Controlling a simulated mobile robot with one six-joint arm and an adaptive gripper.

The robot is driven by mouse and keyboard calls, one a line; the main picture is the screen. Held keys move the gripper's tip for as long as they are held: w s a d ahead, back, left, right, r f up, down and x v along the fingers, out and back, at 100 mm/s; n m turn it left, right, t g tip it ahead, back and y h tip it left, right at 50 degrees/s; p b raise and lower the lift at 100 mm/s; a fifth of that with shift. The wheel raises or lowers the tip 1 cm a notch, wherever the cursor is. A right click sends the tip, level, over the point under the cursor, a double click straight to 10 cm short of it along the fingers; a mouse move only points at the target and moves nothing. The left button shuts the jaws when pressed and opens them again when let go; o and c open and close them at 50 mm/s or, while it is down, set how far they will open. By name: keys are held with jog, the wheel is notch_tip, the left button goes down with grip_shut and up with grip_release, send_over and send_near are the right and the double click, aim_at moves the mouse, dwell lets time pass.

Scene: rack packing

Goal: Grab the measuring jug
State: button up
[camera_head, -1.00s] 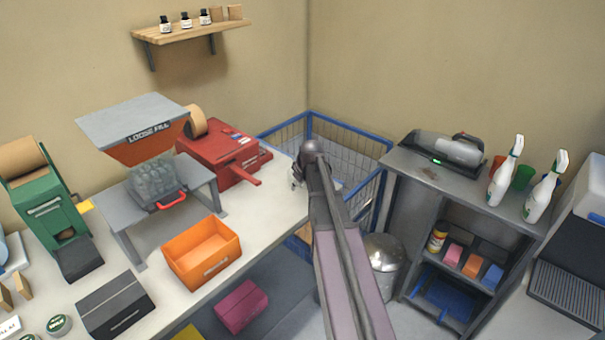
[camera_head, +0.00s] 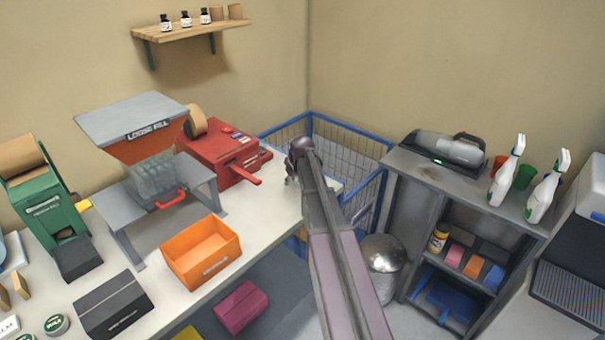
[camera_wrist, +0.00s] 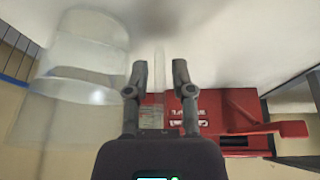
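A clear, see-through vessel, which looks like the measuring jug (camera_wrist: 82,65), fills the left of the wrist view. Its wall is faint against the pale worktop, and I cannot make out a handle. In the head view my arm hides most of the gripper (camera_head: 291,177) at the worktop's far right end, and the jug is not clear there.
A red machine (camera_head: 222,155) with a lever stands on the worktop (camera_head: 262,222) close to my gripper. An orange bin (camera_head: 202,255) and a loose-fill dispenser (camera_head: 140,125) stand further left. A blue wire cage (camera_head: 345,150) is behind, and a grey shelf unit (camera_head: 410,225) is to the right.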

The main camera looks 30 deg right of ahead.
grip_shut()
jog(key=shift+r+p, duration=0.4)
dwell(0.5)
jog(key=shift+r+p, duration=1.3)
jog(key=shift+p, duration=0.05)
jog(key=shift+s+r, duration=0.1)
jog(key=shift+r, duration=0.05)
jog(key=s+a, duration=0.2)
jog(key=s, duration=0.5)
jog(key=s+a+r+p, duration=0.1)
jog(key=s, duration=0.7)
jog(key=shift+a+r, duration=0.15)
jog(key=shift+a, duration=0.2)
jog(key=shift+s, duration=0.15)
